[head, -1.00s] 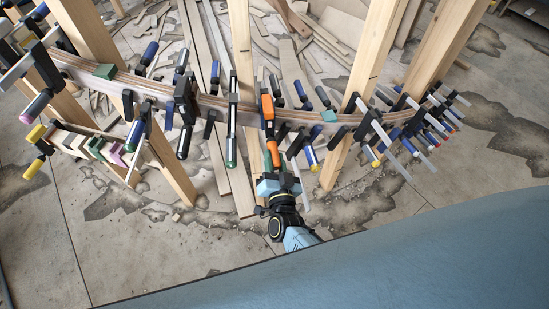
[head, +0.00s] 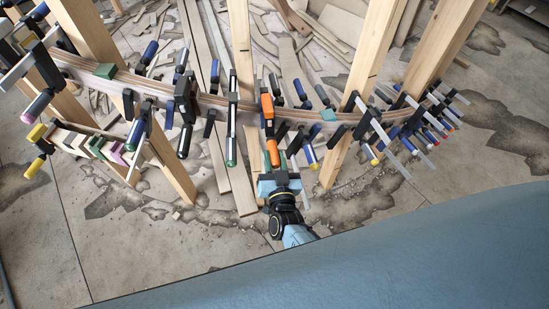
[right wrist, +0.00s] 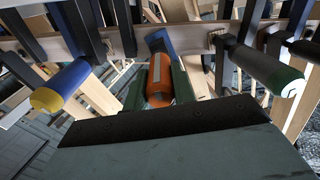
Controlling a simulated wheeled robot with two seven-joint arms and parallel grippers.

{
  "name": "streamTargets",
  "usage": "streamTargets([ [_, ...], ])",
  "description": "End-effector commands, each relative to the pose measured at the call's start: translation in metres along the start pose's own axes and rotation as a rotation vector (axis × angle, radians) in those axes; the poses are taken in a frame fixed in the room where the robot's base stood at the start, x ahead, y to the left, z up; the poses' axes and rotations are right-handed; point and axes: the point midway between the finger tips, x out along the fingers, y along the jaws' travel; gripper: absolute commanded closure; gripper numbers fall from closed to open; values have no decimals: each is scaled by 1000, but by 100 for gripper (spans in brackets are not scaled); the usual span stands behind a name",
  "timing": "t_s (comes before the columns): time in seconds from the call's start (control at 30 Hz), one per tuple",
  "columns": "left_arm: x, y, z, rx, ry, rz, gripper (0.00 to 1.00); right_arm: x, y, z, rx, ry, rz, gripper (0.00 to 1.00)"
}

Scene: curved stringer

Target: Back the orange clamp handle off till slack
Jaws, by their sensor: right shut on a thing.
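The orange clamp has an orange body (head: 267,106) on the curved laminated stringer (head: 215,103), near the middle of the head view. Its orange handle (head: 273,152) hangs below, pointing toward me. In the right wrist view the orange handle (right wrist: 159,82) lies between two green fingers. My right gripper (head: 275,168) is shut on this handle, coming from below. The handle's far end shows between the fingers, and the palm hides part of the near end in the right wrist view. My left gripper is not in view.
Many clamps crowd the stringer. Wooden posts (head: 365,70) stand around it. Floor in front is fairly clear.

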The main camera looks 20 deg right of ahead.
Motion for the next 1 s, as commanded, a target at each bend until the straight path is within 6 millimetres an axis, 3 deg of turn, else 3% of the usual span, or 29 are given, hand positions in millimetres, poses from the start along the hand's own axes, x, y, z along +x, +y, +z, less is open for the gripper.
streamTargets([
  [0.1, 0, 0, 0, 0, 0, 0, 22, 0, 0, 0, 1, -1, 1, 97],
  [0.13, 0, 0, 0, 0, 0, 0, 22, 0, 0, 0, 1, -1, 1, 73],
  [0.3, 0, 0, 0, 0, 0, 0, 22, 0, 0, 0, 2, -1, 0, 52],
  [0.67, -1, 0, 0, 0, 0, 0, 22, -6, 0, 0, 2, -2, 0, 52],
  [0.77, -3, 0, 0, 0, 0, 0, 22, -20, 0, 1, 2, -4, 0, 52],
  [1.0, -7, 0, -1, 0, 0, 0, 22, -74, 0, 1, 3, -4, 1, 52],
])
